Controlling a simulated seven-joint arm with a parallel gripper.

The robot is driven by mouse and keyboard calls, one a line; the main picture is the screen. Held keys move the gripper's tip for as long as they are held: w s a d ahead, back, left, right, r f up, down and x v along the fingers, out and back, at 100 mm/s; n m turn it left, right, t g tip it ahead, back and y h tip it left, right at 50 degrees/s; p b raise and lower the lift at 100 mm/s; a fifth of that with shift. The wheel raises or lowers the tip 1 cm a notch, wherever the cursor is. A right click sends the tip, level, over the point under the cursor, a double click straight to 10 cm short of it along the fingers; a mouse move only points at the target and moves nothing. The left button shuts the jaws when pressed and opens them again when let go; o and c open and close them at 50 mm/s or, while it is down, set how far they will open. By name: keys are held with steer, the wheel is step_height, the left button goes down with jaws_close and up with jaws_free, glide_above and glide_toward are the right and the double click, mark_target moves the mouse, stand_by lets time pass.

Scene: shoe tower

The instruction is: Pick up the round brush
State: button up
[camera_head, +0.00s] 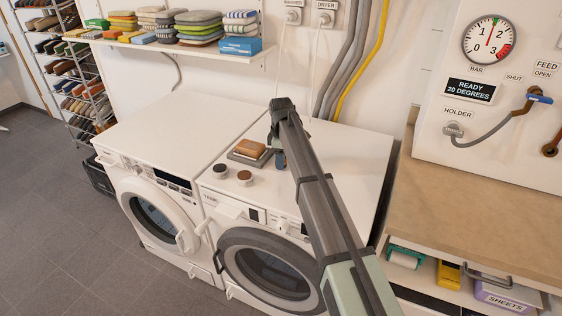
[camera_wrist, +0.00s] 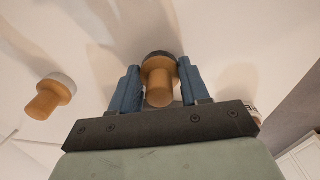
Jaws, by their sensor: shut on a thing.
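In the wrist view, a round brush (camera_wrist: 159,88) with a light wooden handle and a dark round head is between the two blue fingers of my gripper (camera_wrist: 158,68). The fingers are shut on it from both sides. A second round brush (camera_wrist: 50,96), with a wooden handle and a pale head, stands apart at the left of the wrist view.
The left machine's top (camera_head: 158,119) is clear. A shelf with folded cloths (camera_head: 165,44) hangs behind; a wooden counter (camera_head: 480,215) is right.

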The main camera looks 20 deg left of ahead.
step_height(320, 180, up, 10)
steer(key=shift+r, duration=0.1)
stand_by(0.5)
